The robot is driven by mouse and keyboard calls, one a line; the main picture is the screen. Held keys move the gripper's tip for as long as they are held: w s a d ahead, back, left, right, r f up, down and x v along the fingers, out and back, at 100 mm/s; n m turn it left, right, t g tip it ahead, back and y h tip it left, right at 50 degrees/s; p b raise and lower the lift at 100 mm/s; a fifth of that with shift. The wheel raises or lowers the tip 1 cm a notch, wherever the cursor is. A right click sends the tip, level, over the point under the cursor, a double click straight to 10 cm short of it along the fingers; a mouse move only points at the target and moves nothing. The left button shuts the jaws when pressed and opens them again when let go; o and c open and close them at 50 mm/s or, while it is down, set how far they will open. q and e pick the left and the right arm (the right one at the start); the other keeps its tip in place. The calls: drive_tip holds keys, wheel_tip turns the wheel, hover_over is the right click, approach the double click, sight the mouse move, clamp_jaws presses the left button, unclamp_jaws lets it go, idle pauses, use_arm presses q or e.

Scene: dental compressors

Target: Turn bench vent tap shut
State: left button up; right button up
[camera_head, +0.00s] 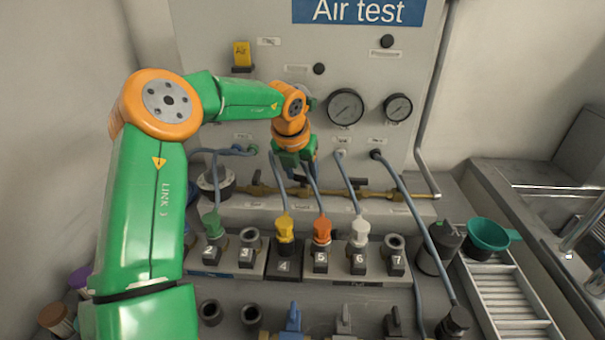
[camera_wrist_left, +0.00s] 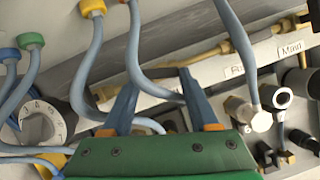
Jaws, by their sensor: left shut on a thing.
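A brass pipe (camera_head: 380,193) with small taps runs along the foot of the grey panel. One tap with a dark handle (camera_head: 257,178) stands on it at the left, another (camera_head: 361,184) at the right. My left gripper (camera_head: 308,178) reaches down to the middle of this pipe, among the hoses. In the left wrist view its two blue-grey fingers (camera_wrist_left: 157,80) stand apart at the brass pipe (camera_wrist_left: 205,53). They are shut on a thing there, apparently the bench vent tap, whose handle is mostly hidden. My right gripper is not in view.
Blue-grey hoses (camera_head: 352,175) hang close around the gripper. Numbered sockets with yellow, orange (camera_head: 322,228) and white plugs stand in front. Two gauges (camera_head: 345,107) sit on the panel. A teal funnel (camera_head: 488,234) and a slatted tray (camera_head: 505,295) are at the right.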

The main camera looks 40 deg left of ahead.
use_arm(q)
drive_tip(key=m, duration=0.1)
drive_tip(key=m+h+p, duration=0.1)
drive_tip(key=shift+a+r+m, duration=0.15)
drive_tip(key=shift+r+m, duration=0.05)
drive_tip(key=shift+m, duration=0.2)
drive_tip(key=m+p, duration=0.1)
drive_tip(key=m+h, duration=0.1)
drive_tip(key=m, duration=0.1)
drive_tip(key=shift+a+m+p, duration=0.2)
drive_tip(key=shift+m+p, duration=0.1)
drive_tip(key=shift+p, duration=0.1)
drive_tip(key=m+h+p, duration=0.1)
drive_tip(key=m, duration=0.1)
drive_tip(key=m+h, duration=0.1)
drive_tip(key=m, duration=0.2)
drive_tip(key=shift+w+a+f+p, duration=0.1)
drive_tip(key=shift+a+f+p, duration=0.1)
drive_tip(key=shift+p, duration=0.15)
drive_tip(key=shift+m, duration=0.3)
